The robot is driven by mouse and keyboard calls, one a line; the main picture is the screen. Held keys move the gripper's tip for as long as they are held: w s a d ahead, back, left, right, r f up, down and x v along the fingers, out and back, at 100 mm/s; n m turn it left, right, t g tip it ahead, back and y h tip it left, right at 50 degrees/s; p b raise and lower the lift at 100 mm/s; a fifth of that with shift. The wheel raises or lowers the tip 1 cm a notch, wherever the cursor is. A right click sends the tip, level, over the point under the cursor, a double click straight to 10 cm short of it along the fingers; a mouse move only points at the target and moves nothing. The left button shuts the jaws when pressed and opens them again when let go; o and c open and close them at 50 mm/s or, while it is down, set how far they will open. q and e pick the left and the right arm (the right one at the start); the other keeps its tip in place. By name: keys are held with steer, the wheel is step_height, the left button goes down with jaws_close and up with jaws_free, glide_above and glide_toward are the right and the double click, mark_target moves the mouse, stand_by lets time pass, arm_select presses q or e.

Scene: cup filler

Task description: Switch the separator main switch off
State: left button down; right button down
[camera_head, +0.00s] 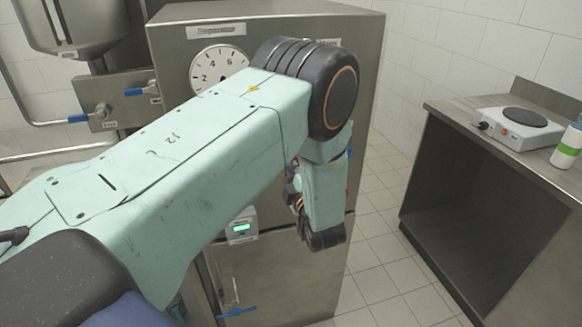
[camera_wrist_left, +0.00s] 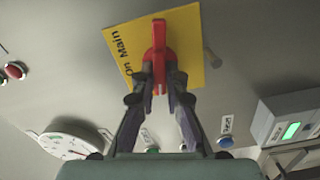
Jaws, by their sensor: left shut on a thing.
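In the left wrist view, the main switch has a red handle (camera_wrist_left: 160,48) on a yellow plate (camera_wrist_left: 190,42). The plate's visible lettering reads "On Main", turned sideways. My left gripper (camera_wrist_left: 160,82) is shut on the red handle, with a fingertip on each side of it. The handle points along the gripper's line. In the head view, my left arm crosses the front of the steel separator cabinet (camera_head: 345,45) and hides the switch and the gripper's hold. My right gripper is in neither view.
A box with a green display (camera_head: 243,228) is on the cabinet front; it also shows in the left wrist view (camera_wrist_left: 290,130). A dial gauge (camera_head: 213,66) and a blue-handled valve (camera_head: 235,311) are nearby. A bench (camera_head: 450,105) stands right, past open tiled floor.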

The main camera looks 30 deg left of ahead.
arm_select(q)
steer(key=shift+f+n+b, duration=0.15)
steer(key=shift+n+b, duration=0.5)
steer(key=shift+n, duration=0.85)
steer(key=c, duration=1.4)
jaws_free()
steer(key=shift+v, duration=3.75)
